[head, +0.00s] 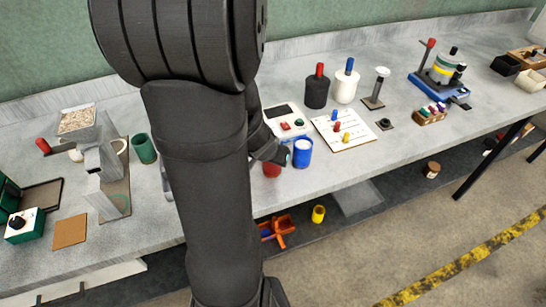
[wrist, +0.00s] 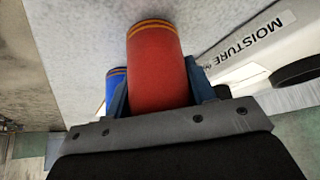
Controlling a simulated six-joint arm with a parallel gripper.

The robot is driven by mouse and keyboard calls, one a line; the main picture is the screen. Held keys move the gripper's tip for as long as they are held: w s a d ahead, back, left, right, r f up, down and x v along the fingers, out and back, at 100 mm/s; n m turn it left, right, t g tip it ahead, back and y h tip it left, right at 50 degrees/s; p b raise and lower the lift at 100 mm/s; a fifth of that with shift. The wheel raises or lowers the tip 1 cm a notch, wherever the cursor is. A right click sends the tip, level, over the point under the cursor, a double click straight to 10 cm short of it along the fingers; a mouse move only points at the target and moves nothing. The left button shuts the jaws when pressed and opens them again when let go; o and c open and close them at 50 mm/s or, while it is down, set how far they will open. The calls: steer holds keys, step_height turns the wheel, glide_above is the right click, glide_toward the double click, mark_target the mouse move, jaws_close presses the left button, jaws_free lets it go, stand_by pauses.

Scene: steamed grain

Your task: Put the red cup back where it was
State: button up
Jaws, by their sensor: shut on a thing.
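The red cup (wrist: 158,68) has thin yellow bands near one end and sits between the two fingers of my gripper (wrist: 160,92), which is shut on it. In the head view a small part of the red cup (head: 271,171) shows beside my arm, near the front edge of the bench, and my gripper (head: 283,157) is partly hidden. The blue cup (head: 302,154) stands close to its right; it also shows in the wrist view (wrist: 117,76), partly behind a finger. I cannot tell whether the red cup touches the bench.
A green cup (head: 144,149) stands left of my arm. A white moisture meter (head: 285,121) and a white board with colored pegs (head: 343,130) lie behind the cups. Black (head: 316,94) and white (head: 345,88) canisters stand farther back.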

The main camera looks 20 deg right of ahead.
steer(key=shift+f, duration=0.2)
steer(key=o, duration=1.1)
steer(key=shift+r, duration=0.15)
steer(key=shift+r, duration=0.15)
steer(key=shift+v, duration=5.95)
steer(key=shift+x, duration=6.1)
